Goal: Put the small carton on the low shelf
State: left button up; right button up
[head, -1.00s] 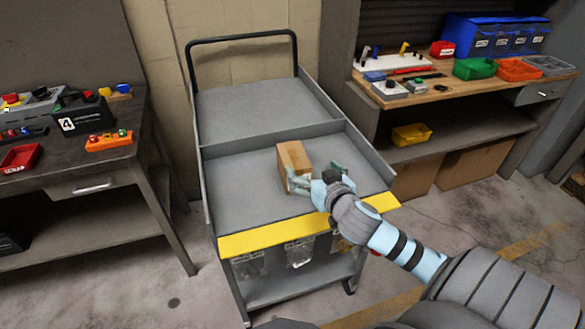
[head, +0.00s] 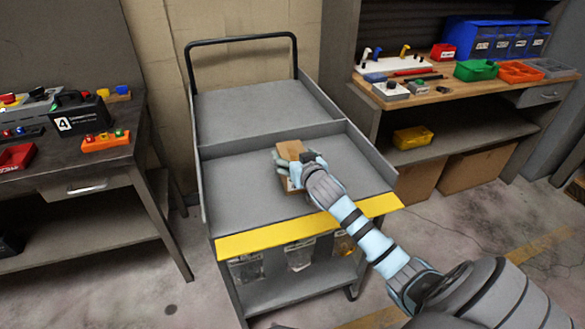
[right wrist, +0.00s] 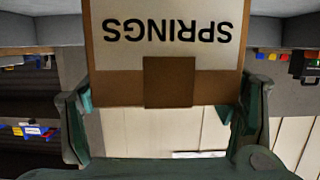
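The small brown carton (head: 290,149) stands on the upper deck of a grey cart (head: 245,185), near its front. In the right wrist view the carton (right wrist: 120,75) fills the upper middle, with a pale label reading SPRINGS upside down. My right gripper (head: 289,172) is at the carton, one finger on each side of it. In the right wrist view both fingers of the gripper (right wrist: 162,108) lie at the carton's edges; whether they press on it is unclear. The cart's low shelf (head: 285,291) shows below, partly hidden by the deck. My left gripper is out of view.
A yellow strip (head: 300,228) marks the deck's front edge, with clear bags (head: 299,255) below it. The deck has raised side walls and a divider. Workbenches stand left (head: 75,185) and right (head: 440,95); the right one has a lower shelf with a yellow bin (head: 412,137).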

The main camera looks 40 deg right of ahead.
jog(key=c, duration=1.3)
jog(key=shift+r, duration=0.1)
